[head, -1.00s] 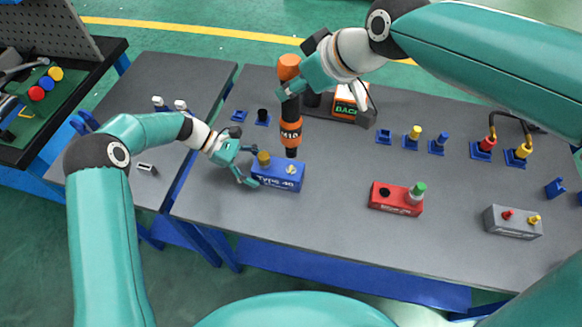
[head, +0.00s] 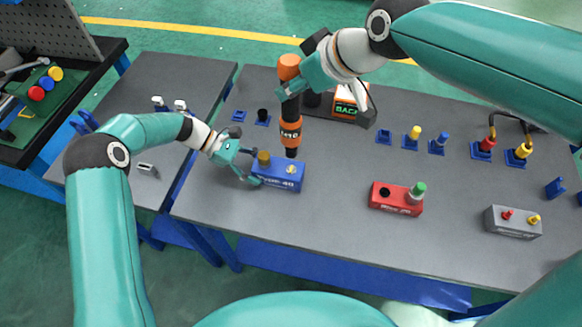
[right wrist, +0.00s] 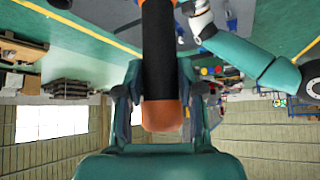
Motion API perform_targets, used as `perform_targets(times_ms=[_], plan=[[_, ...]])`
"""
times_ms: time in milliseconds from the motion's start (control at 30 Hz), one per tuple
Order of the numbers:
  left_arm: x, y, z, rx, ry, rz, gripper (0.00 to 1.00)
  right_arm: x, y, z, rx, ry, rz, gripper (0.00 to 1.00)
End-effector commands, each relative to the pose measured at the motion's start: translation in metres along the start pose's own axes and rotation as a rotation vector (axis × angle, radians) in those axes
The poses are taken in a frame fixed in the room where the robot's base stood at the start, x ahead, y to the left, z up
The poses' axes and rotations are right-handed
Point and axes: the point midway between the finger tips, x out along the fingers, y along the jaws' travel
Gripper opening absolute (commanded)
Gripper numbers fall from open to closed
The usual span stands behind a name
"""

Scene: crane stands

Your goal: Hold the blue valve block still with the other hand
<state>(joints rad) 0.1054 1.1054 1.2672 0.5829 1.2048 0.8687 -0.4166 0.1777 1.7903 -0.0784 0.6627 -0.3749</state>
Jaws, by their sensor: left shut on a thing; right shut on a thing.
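The blue valve block (head: 279,175) sits on the grey table, left of the middle in the head view. It has a brass knob (head: 263,158) at its left end and a small brass fitting on top. My left gripper (head: 248,167) is shut on the left end of the block. My right gripper (head: 298,88) is shut on an orange and black screwdriver-like tool (head: 290,130), held upright with its tip just behind the block's top. In the right wrist view the tool's handle (right wrist: 160,75) is between the fingers. Whether the tip touches the block cannot be told.
A red block (head: 396,198) with a green-capped knob stands to the right, and a grey block (head: 513,221) beyond it. Several small blue stands with plugs line the back. An orange-black box (head: 350,106) is behind the tool. The table's front is clear.

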Motion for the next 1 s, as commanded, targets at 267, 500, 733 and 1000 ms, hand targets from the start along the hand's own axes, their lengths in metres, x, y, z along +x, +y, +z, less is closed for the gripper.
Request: perform_targets(times_ms=[267, 500, 733, 1000], plan=[[-0.001, 0.001, 0.0, 0.0, 0.001, 0.003, 0.15, -0.002, 0.001, -0.003, 0.0, 0.008, 0.003, 0.0], [-0.001, 0.001, 0.0, 0.0, 0.002, 0.004, 0.15, 0.0, 0.001, -0.001, 0.007, 0.007, 0.01, 0.0], [-0.001, 0.001, 0.0, 0.001, 0.002, 0.004, 0.15, 0.009, 0.0, 0.008, 0.045, 0.005, 0.04, 0.0], [-0.001, 0.001, 0.0, 0.001, 0.001, 0.003, 0.15, 0.024, 0.0, 0.021, 0.108, 0.007, 0.091, 0.0]])
